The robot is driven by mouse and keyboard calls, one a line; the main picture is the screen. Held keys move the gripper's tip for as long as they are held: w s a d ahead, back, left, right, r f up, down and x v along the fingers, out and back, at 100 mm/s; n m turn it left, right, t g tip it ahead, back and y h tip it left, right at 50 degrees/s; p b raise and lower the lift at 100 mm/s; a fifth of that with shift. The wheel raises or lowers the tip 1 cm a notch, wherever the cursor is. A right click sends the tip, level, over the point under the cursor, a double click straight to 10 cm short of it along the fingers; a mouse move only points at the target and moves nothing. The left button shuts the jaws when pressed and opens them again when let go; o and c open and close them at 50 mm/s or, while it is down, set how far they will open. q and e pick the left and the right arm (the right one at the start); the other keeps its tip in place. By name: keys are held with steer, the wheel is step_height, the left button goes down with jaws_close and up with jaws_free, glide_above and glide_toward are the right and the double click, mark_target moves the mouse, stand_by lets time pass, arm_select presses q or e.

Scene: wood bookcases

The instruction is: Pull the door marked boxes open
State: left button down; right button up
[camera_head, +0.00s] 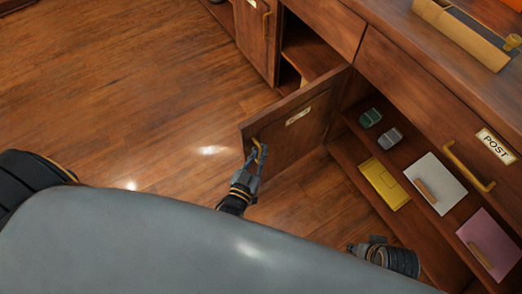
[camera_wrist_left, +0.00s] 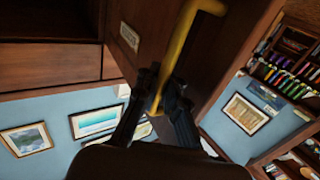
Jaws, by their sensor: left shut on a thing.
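A wooden cabinet door (camera_head: 315,127) stands swung open, out from the cabinet front. It carries a pale label plate (camera_head: 298,116), too small to read; the plate also shows in the left wrist view (camera_wrist_left: 129,37). A yellow bar handle (camera_head: 262,153) is near the door's free edge and crosses the wrist view (camera_wrist_left: 183,45). My left gripper (camera_head: 256,158) is shut on this handle, its dark fingers on both sides of it (camera_wrist_left: 163,100). My right gripper (camera_head: 354,247) is low at the right, away from the door; its jaw opening is unclear.
The open compartment shows a shelf (camera_head: 347,150) with small tins (camera_head: 390,138), a yellow case (camera_head: 384,184), a white folder (camera_head: 428,174) and a pink one (camera_head: 493,236). A drawer marked POST (camera_head: 410,86) is above. Another door (camera_head: 255,35) stands open behind. Floor at left (camera_head: 120,100) is clear.

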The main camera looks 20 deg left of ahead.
arm_select(q)
steer(key=shift+s+a+f, duration=0.25)
steer(key=shift+a, duration=0.05)
steer(key=c, duration=1.6)
jaws_free()
steer(key=shift+c, duration=0.2)
steer(key=shift+o, duration=1)
steer(key=shift+s+r, duration=0.1)
steer(key=shift+s, duration=0.05)
steer(key=s, duration=1.1)
steer(key=shift+s+a, duration=0.15)
steer(key=shift+s, duration=0.25)
